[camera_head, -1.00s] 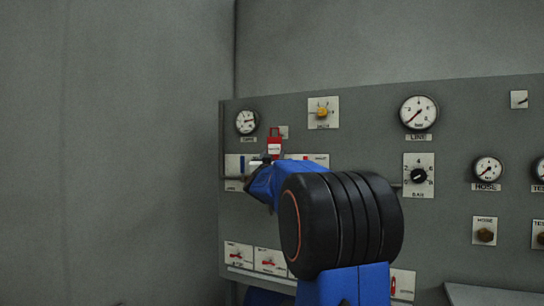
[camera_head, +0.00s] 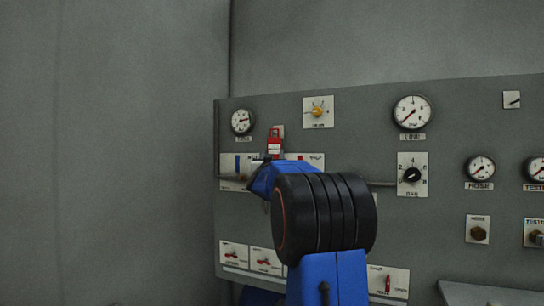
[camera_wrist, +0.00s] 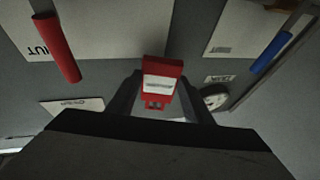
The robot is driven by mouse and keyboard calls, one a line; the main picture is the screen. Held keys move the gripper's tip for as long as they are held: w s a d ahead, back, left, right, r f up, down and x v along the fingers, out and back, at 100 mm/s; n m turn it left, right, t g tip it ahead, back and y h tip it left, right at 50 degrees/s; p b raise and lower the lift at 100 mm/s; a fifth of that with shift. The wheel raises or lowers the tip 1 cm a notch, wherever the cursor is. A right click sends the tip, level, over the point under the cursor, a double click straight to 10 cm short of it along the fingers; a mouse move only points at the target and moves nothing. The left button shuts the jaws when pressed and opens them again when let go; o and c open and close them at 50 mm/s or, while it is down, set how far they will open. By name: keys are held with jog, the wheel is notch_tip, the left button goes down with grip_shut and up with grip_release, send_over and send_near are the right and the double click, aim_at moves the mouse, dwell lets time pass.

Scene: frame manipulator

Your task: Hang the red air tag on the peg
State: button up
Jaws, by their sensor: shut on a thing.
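The red air tag (camera_head: 274,146) is upright, with a white label on its face and a loop at its top. My gripper (camera_head: 270,160) is shut on its lower part and holds it in front of the grey panel. In the wrist view the red tag (camera_wrist: 162,68) stands between the two dark fingers of my gripper (camera_wrist: 159,98). A small pale plate (camera_head: 281,130) shows just behind the tag's top in the head view. I cannot make out a peg there; the tag covers part of the plate.
The grey panel (camera_head: 340,150) carries a gauge (camera_head: 242,121) left of the tag and a yellow-knob plate (camera_head: 318,112) to its right. A red handle (camera_wrist: 57,48) and a blue handle (camera_wrist: 269,53) flank the tag in the wrist view. A large gauge (camera_head: 413,113) is further right.

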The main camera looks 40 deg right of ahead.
jog(key=shift+w+d+f, duration=0.3)
jog(key=shift+d+f, duration=0.15)
jog(key=shift+d, duration=0.3)
jog(key=shift+g, duration=0.3)
jog(key=o, duration=1.1)
jog(key=v, duration=1.7)
jog(key=shift+f, duration=0.3)
jog(key=shift+s, duration=0.15)
